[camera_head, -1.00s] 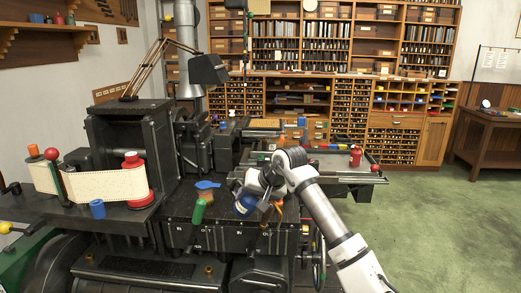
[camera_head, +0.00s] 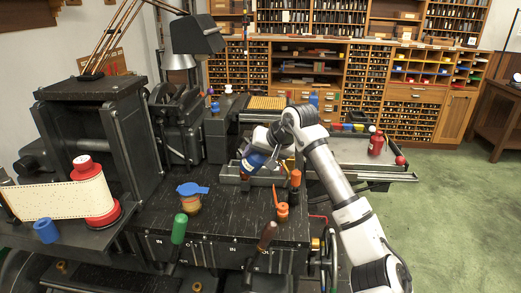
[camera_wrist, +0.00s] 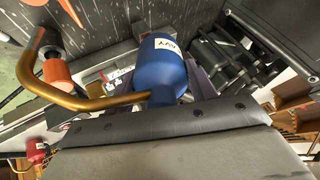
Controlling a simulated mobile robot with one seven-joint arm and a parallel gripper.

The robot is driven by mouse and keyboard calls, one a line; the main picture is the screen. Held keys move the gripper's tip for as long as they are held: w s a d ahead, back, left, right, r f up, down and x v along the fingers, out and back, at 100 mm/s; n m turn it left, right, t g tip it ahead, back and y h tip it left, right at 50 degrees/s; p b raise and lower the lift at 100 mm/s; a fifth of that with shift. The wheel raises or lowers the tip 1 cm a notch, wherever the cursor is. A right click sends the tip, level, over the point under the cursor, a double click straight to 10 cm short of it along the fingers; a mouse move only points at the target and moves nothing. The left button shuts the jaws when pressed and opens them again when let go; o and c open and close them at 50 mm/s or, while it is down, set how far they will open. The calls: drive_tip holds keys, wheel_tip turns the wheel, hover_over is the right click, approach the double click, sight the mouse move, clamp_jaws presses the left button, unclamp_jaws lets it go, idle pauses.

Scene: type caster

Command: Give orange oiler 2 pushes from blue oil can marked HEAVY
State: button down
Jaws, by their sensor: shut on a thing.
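The blue oil can (camera_head: 254,163) is tilted in my gripper, above the grey trough on the press. In the wrist view, the can (camera_wrist: 163,68) has a white label of which only part reads, and a curved brass spout (camera_wrist: 100,101) running left.
A red can (camera_head: 376,145) stands on the right bed. The press top between jar and oiler is clear.

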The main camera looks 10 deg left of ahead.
drive_tip(key=shift+s+r, duration=0.15)
drive_tip(key=shift+s, duration=0.05)
drive_tip(key=shift+b, duration=0.5)
wheel_tip(320, 180, down, 6)
drive_tip(key=b, duration=0.5)
drive_tip(key=shift+f+b, duration=0.95)
drive_tip(key=shift+b, duration=0.3)
idle(0.5)
drive_tip(key=shift+r, duration=0.15)
drive_tip(key=shift+r+p, duration=0.5)
drive_tip(key=shift+r, duration=0.55)
drive_tip(key=shift+f+b, duration=1.1)
drive_tip(key=shift+f, duration=0.05)
drive_tip(key=shift+r, duration=0.1)
idle(0.4)
drive_tip(key=shift+r+p, duration=0.6)
drive_tip(key=shift+r, duration=0.45)
